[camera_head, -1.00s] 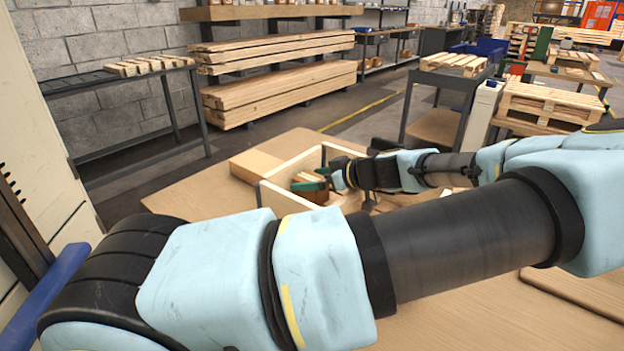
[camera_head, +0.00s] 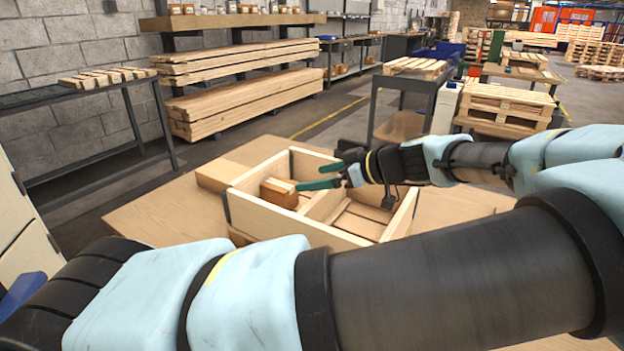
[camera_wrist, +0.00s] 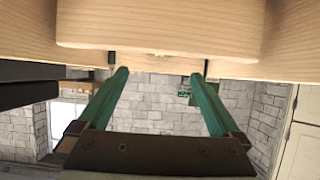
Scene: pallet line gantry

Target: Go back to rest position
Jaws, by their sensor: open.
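My gripper (camera_head: 318,176) has green fingers that stand apart with nothing between them. In the head view it is above the wooden box (camera_head: 285,223), near the divider, to the right of a small brown wooden block (camera_head: 280,193) in the left compartment. My fingers are clear of the block. In the wrist view my gripper (camera_wrist: 160,95) shows its two fingers spread, with a pale wooden surface across the top of the picture. My arm stretches across the foreground and hides part of the table (camera_head: 150,215).
A plain wooden block (camera_head: 222,174) stands left of the box. A dark side table (camera_head: 85,95) with a small pallet is at left. Stacked planks (camera_head: 245,95) line the wall. A grey stand (camera_head: 410,90) and pallets (camera_head: 503,105) are behind my arm. Open floor lies between.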

